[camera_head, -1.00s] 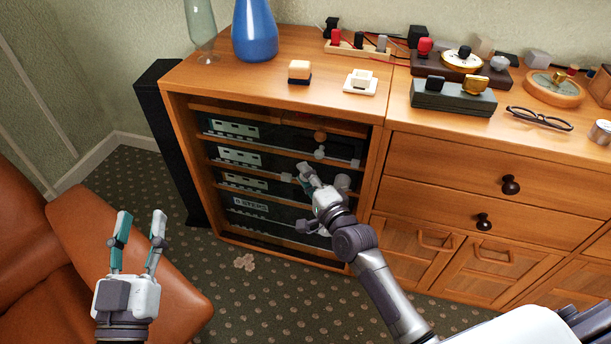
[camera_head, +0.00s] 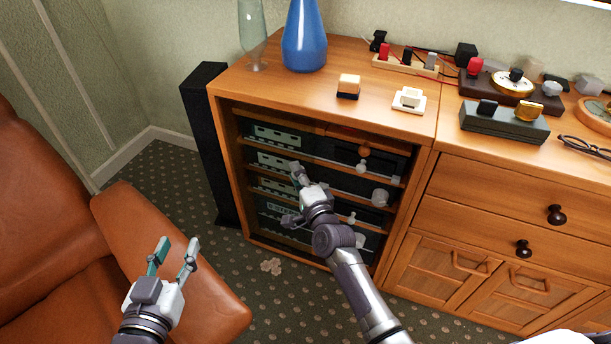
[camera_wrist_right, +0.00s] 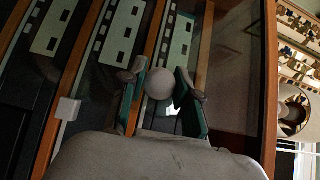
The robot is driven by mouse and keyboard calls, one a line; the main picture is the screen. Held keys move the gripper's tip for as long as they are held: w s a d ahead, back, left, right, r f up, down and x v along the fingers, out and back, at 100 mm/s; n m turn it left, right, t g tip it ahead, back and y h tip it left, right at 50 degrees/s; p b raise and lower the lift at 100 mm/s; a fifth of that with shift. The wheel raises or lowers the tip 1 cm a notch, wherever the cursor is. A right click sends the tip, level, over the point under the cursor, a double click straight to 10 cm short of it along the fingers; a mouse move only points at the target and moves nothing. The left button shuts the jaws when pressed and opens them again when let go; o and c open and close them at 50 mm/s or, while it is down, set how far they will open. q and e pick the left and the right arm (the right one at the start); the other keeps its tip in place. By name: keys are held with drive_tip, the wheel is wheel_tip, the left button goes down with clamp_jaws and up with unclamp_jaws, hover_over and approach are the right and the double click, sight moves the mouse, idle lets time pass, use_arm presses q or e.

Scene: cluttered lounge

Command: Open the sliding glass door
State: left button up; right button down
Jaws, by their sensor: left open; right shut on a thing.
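The wooden cabinet (camera_head: 222,150) has a glazed front with stereo units behind it. The clear glass door (camera_wrist_right: 232,70) shows faint reflections in the right wrist view, and its edges are hard to make out. My right gripper (camera_head: 298,178) is at the left-middle of this front. In the right wrist view my right gripper (camera_wrist_right: 162,95) is shut on a round pale knob (camera_wrist_right: 159,84), with one finger on each side of it. The knob is hidden in the head view. My left gripper (camera_head: 177,248) is open and empty, over the orange armchair.
The orange armchair (camera_head: 45,190) stands at the left, close to my left arm. A tall black speaker (camera_head: 207,150) stands against the cabinet's left side. A blue vase (camera_head: 304,40) and small items stand on top. Patterned carpet (camera_head: 300,300) lies in front.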

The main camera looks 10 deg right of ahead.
drive_tip(key=c, duration=0.8)
unclamp_jaws()
drive_tip(key=shift+d, duration=0.1)
drive_tip(key=shift+c, duration=0.2)
drive_tip(key=shift+s, duration=0.1)
drive_tip(key=s+d, duration=0.2)
drive_tip(key=s, duration=0.9)
drive_tip(key=shift+s, duration=0.4)
drive_tip(key=shift+d, duration=0.1)
